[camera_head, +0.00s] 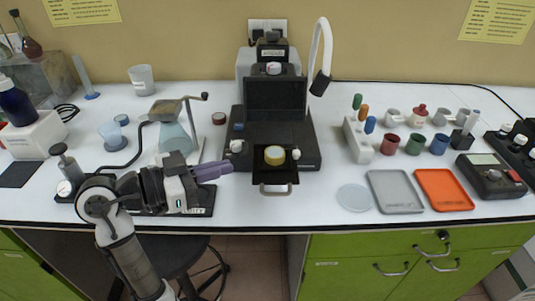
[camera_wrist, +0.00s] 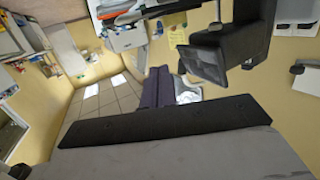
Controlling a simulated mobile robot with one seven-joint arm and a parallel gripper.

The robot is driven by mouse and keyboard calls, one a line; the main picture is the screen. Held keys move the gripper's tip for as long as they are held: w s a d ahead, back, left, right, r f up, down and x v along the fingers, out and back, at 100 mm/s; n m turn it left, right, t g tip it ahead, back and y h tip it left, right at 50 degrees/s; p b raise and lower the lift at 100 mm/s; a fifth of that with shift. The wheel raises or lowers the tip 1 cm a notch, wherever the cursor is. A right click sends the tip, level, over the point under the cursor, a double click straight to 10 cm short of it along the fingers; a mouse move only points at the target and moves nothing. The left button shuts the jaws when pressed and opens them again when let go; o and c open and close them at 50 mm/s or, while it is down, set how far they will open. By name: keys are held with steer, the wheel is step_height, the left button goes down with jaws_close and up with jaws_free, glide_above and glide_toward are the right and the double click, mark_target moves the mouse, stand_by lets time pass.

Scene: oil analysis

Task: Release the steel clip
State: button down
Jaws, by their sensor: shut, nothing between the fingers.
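My gripper (camera_head: 228,167) has purple fingers and is shut and empty. It points right, above the table, left of a black instrument (camera_head: 303,125) with a raised lid. In the wrist view the purple fingers of my gripper (camera_wrist: 166,72) are together. The instrument's black tray (camera_head: 262,176) holds a yellow round piece (camera_head: 274,155) and has a metal handle at its front. Small pale fittings (camera_head: 236,146) show beside the tray, but I cannot tell whether one is the steel clip. My gripper is apart from them.
A hand-cranked stand (camera_head: 178,108) is behind my arm. A white curved lamp (camera_head: 326,40) rises at the instrument's right. A grey tray (camera_head: 395,191), an orange tray (camera_head: 443,190) and several small cups stand to the right. The table's front between instrument and clear dish (camera_head: 354,198) is free.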

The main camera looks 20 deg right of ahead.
steer(key=shift+s+f, duration=0.15)
steer(key=shift+s, duration=0.05)
steer(key=shift+d, duration=0.15)
steer(key=p, duration=0.4)
glide_toward(294, 154)
steer(key=x, duration=0.5)
steer(key=shift+w+d, duration=0.15)
steer(key=shift+d, duration=0.05)
steer(key=shift+w+d+f+p, duration=0.2)
steer(key=shift+d+p, duration=0.15)
steer(key=shift+d, duration=0.3)
